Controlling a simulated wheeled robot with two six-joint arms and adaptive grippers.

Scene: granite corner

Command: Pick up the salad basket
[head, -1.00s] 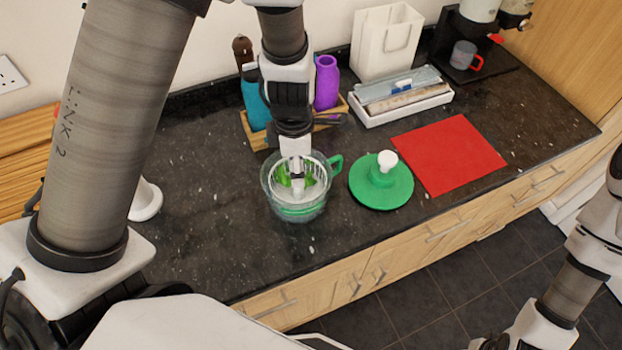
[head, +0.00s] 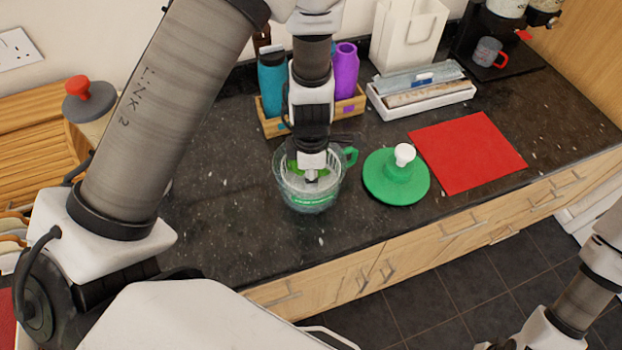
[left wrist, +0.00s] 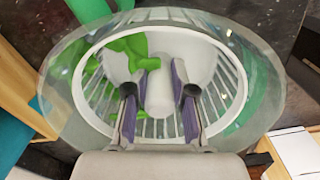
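The white slatted salad basket (left wrist: 88,100) sits inside a clear bowl (head: 310,205) with a green handle on the counter. Green leaves (left wrist: 125,48) lie in the basket. My left gripper (head: 312,178) points down into the bowl from above. In the left wrist view, its two purple-padded fingers (left wrist: 159,95) are apart, one on each side of the basket's white central post (left wrist: 160,85); I see small gaps beside the post. In the head view my left wrist hides much of the basket. My right arm shows at the lower right, but its gripper is out of frame.
A green lid (head: 396,180) with a white knob lies right of the bowl, beside a red mat (head: 467,153). Behind stand a wooden caddy with a teal bottle (head: 272,80) and purple bottle (head: 345,72), and a white tray (head: 424,104). Counter left of the bowl is clear.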

